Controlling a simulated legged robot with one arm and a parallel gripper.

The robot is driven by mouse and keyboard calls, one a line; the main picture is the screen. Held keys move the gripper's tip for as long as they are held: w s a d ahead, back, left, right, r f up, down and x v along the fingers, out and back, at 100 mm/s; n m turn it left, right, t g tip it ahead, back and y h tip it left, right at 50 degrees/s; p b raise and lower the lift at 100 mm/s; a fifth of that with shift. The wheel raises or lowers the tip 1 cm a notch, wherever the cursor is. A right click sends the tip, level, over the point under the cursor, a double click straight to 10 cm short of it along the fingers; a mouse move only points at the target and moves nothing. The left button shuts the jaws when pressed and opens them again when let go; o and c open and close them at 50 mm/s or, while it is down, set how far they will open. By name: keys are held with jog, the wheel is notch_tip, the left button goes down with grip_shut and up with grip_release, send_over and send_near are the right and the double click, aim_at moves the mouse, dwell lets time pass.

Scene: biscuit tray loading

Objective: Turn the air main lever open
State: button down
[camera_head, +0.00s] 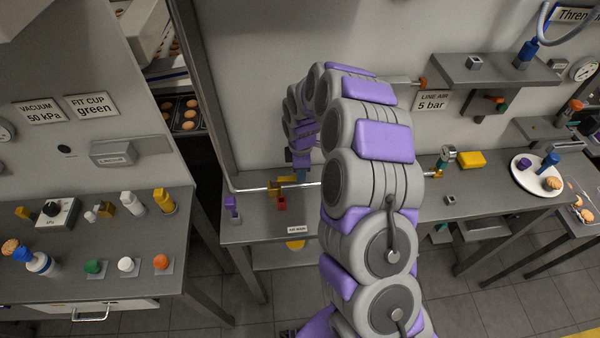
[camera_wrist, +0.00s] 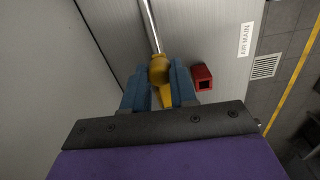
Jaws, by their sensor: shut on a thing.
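The air main lever is yellow and shows in the wrist view (camera_wrist: 165,97), between my two blue fingers. It leaves a brass-yellow valve body (camera_wrist: 158,70) and points roughly along the line of the metal pipe (camera_wrist: 149,25). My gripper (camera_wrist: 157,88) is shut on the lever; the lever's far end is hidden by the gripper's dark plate. In the head view the valve (camera_head: 274,188) sits on the pipe above the steel bench, and my gripper (camera_head: 300,176) reaches down to it from above. The AIR MAIN label (camera_wrist: 245,39) lies on the bench to the right.
A red square-ended block (camera_wrist: 203,77) stands close beside the right finger. A purple piece (camera_head: 232,204) stands at the bench's left end. My arm hides the middle of the bench. A yellow block (camera_head: 472,159) and a white plate (camera_head: 522,178) are further right.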

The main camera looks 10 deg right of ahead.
jog(key=shift+w+r+n, duration=0.1)
jog(key=shift+w+n, duration=0.2)
dwell(0.4)
jog(key=c, duration=0.9)
grip_release()
notch_tip(320, 180, up, 17)
jog(key=shift+a+r, duration=0.1)
